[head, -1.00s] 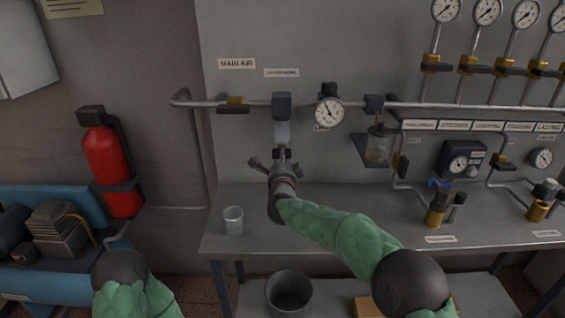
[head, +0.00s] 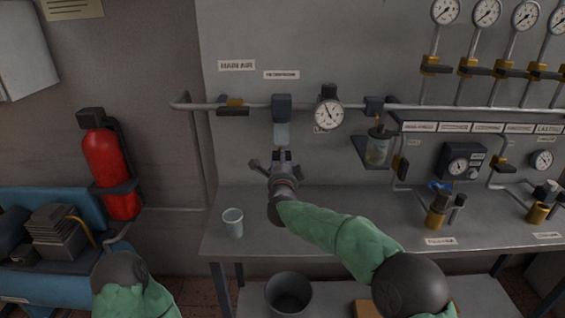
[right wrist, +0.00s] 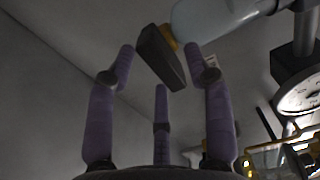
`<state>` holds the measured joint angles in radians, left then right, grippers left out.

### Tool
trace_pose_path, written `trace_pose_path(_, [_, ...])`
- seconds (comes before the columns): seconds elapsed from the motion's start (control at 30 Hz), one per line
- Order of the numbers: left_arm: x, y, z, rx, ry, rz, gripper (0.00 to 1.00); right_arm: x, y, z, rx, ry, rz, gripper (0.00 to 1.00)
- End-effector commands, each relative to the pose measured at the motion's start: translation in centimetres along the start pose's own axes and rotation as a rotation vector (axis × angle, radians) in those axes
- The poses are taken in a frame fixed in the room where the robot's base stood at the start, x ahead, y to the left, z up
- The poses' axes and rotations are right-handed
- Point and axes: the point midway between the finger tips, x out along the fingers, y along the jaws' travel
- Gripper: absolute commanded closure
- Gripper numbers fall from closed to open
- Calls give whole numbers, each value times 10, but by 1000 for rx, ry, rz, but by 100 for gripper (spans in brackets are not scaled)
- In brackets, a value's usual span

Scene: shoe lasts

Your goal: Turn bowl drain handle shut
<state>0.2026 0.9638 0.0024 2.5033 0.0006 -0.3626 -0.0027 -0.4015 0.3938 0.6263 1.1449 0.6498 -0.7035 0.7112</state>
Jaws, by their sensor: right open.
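The clear bowl (head: 282,134) hangs under a dark filter body (head: 282,106) on the wall pipe. It also shows at the top of the right wrist view (right wrist: 212,20). Below it, the dark drain handle (right wrist: 162,58) with a brass-coloured stub lies slanted between the fingertips of my right gripper (right wrist: 160,66). The three purple fingers are spread around the handle; whether any touches it I cannot tell. In the head view my right gripper (head: 277,164) points up just under the bowl and hides most of the handle.
A round gauge (head: 329,114) is on the pipe right of the bowl. A clear cup (head: 233,222) stands on the grey bench (head: 330,221) below. A dark bucket (head: 289,293) is under it. A red extinguisher (head: 110,170) hangs at left.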

Motion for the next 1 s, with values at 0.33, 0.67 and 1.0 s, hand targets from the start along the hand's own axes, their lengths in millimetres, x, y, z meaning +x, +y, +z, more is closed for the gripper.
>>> trace_pose_path(0.33, [0, 0, 0, 0, 0, 0, 33, -36, -2, 0, 0, -2, -1, 48])
trace_pose_path(0.67, [0, 0, 0, 0, 0, 0, 33, -90, 0, 0, 0, -2, 0, 48])
trace_pose_path(1.0, [0, 0, 0, 0, 0, 0, 33, -119, 0, 0, 1, 0, 0, 48])
